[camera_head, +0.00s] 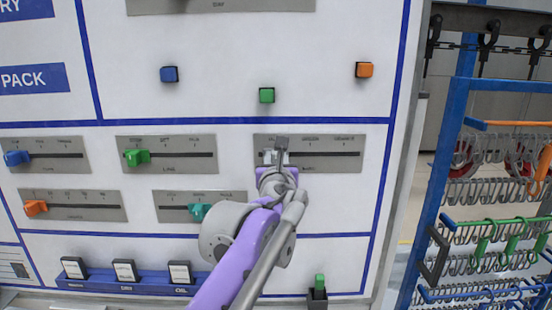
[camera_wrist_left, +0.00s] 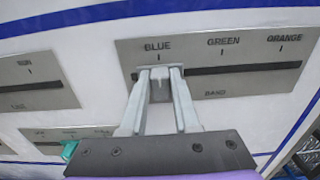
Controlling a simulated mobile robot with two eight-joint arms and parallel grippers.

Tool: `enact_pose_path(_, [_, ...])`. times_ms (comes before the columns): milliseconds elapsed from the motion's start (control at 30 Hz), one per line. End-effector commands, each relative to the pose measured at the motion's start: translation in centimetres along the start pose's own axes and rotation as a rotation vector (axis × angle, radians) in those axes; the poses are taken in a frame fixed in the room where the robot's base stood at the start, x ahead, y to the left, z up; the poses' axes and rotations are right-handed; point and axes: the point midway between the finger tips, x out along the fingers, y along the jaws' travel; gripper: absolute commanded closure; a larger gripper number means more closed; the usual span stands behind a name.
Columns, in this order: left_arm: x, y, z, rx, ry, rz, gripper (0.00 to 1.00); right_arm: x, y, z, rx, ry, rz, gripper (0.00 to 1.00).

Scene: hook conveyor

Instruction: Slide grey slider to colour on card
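The grey slider (camera_wrist_left: 160,88) sits at the BLUE mark, the left end of the slot on the grey band plate (camera_wrist_left: 235,53), whose marks read BLUE, GREEN and ORANGE. In the left wrist view, my left gripper's two fingers (camera_wrist_left: 160,78) flank the slider closely on both sides and appear shut on it. In the head view, my left gripper (camera_head: 276,154) covers most of the slider at the left of the band plate (camera_head: 335,146). White cards (camera_head: 125,270) stand in a blue rack at the lower left; no colour on them is legible. My right gripper is not in view.
Other slider plates carry blue (camera_head: 16,158), green (camera_head: 137,157), orange (camera_head: 35,208) and teal (camera_head: 200,211) knobs. Blue, green and orange buttons (camera_head: 364,70) sit above. A rack of hooks (camera_head: 490,190) stands at the right. The slot right of the grey slider is clear.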

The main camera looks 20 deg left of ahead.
Motion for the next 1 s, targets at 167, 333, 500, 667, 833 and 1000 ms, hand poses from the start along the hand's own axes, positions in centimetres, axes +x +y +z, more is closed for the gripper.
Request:
enact_pose_path(167, [-0.01,0.01,0.00,0.000,0.000,0.000,1.00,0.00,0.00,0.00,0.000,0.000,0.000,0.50])
enact_pose_path(333, [-0.02,0.01,0.00,0.000,0.000,0.000,1.00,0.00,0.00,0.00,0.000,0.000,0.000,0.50])
enact_pose_path(500, [-0.02,0.01,0.00,0.000,0.000,0.000,1.00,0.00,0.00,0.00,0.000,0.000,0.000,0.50])
enact_pose_path(667, [-0.02,0.01,0.00,0.000,0.000,0.000,1.00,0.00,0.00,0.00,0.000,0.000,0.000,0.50])
enact_pose_path(833, [-0.02,0.01,0.00,0.000,0.000,0.000,1.00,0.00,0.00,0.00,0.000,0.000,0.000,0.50])
enact_pose_path(1000, [-0.02,0.01,0.00,0.000,0.000,0.000,1.00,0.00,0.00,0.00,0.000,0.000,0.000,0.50])
